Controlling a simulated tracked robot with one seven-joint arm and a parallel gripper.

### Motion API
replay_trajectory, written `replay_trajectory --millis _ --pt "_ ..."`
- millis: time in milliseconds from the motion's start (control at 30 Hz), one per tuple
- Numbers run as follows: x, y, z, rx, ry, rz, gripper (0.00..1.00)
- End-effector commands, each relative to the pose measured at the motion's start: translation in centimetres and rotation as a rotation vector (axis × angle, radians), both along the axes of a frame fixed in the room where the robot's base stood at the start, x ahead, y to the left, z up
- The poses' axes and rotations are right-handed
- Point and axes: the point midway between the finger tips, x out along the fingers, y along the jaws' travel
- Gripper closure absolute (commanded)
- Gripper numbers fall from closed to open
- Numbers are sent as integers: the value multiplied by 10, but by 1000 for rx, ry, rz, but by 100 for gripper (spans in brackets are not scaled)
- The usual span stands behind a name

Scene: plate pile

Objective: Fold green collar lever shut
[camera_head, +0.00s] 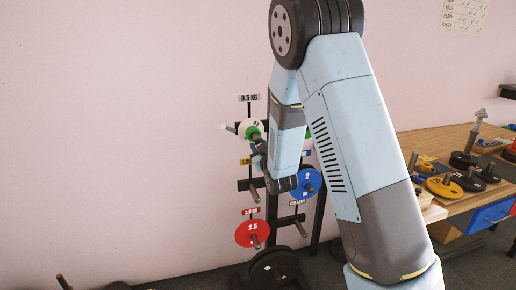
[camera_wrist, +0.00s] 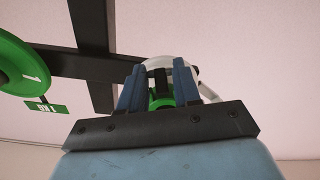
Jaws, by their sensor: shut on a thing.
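A green collar (camera_wrist: 160,103) with a dark part above it sits between the blue fingers of my gripper (camera_wrist: 158,80) in the wrist view. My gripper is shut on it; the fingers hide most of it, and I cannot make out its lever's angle. A white plate (camera_wrist: 192,75) shows just behind the fingers. In the head view, the green collar (camera_head: 252,131) lies against the white plate (camera_head: 243,127) on the peg under the 0.5 kg sign. My gripper (camera_head: 257,148) reaches it there from the lower right, partly hidden by my arm.
The dark rack carries a blue plate (camera_head: 306,182) and a red plate (camera_head: 252,233) lower down. A green plate (camera_wrist: 20,68) is close at left in the wrist view. A wooden bench (camera_head: 450,205) with plates and tools stands right. The wall left of the rack is bare.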

Motion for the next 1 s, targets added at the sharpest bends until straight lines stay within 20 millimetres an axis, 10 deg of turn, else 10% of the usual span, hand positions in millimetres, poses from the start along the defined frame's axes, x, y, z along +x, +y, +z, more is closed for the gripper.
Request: replay_trajectory --millis 700,733,1000 --pt "0 1 0 0 0 1 98" --pt "0 1 0 0 0 1 67" --pt "0 1 0 0 1 2 43"
